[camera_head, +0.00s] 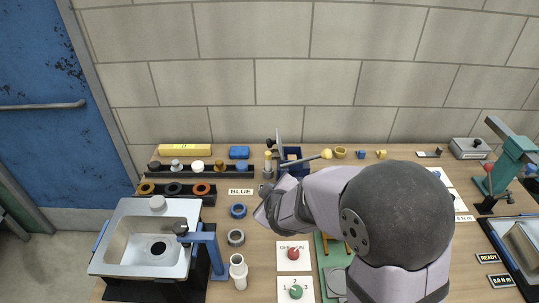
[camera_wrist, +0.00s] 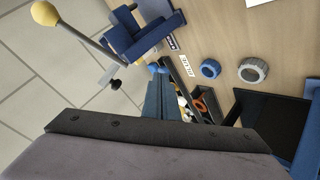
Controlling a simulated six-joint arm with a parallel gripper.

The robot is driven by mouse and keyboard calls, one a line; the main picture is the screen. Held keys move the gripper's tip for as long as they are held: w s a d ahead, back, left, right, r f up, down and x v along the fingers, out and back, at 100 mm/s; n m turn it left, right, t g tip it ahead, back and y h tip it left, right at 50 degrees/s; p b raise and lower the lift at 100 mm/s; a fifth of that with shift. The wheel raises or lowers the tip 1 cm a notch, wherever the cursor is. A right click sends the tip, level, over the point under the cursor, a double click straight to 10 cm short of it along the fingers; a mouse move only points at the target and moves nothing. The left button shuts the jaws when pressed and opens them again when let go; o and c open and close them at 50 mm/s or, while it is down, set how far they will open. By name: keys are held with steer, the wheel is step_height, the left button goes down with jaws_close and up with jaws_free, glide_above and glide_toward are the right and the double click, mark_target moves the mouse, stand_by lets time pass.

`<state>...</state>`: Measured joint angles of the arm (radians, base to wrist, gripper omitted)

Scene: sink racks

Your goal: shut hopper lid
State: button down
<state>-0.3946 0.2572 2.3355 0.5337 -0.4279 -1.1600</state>
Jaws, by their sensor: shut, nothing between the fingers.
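A small dark blue box, which looks like the hopper (camera_head: 293,169), stands at the back of the bench near the wall. A thin grey panel (camera_head: 279,147) stands upright at its left side and looks like the open lid. A rod with a yellow ball end (camera_head: 326,154) reaches out to the right beside it. In the wrist view the blue box (camera_wrist: 150,40) is at the upper middle, and the yellow ball (camera_wrist: 45,13) is at the upper left. My gripper (camera_wrist: 158,80) is shut and empty, apart from the box. In the head view my arm partly hides the box's front.
A metal sink (camera_head: 130,222) with a blue tap (camera_head: 205,240) stands at the left. A green press (camera_head: 505,165) stands at the right.

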step_height(320, 180, up, 4)
steer(key=w+a+n+t+h+b, duration=0.3)
steer(key=n+t+h+b, duration=0.1)
steer(key=n+t+h, duration=0.25)
steer(key=p+x, duration=0.3)
steer(key=x, duration=0.6)
steer(key=shift+w+r+t+y, duration=0.35)
steer(key=shift+w+r, duration=0.05)
steer(key=shift+d+r+m, duration=0.2)
steer(key=shift+d+m, duration=0.1)
steer(key=shift+m, duration=0.05)
stand_by(0.3)
steer(key=d+f+m+g+y+b, duration=0.1)
steer(key=d+m+g+y+b, duration=0.1)
steer(key=d+m+b, duration=0.3)
steer(key=d+m+y, duration=0.1)
steer(key=d+m, duration=0.3)
steer(key=m, duration=0.4)
steer(key=shift+f+g+b, duration=0.3)
steer(key=shift+f, duration=0.1)
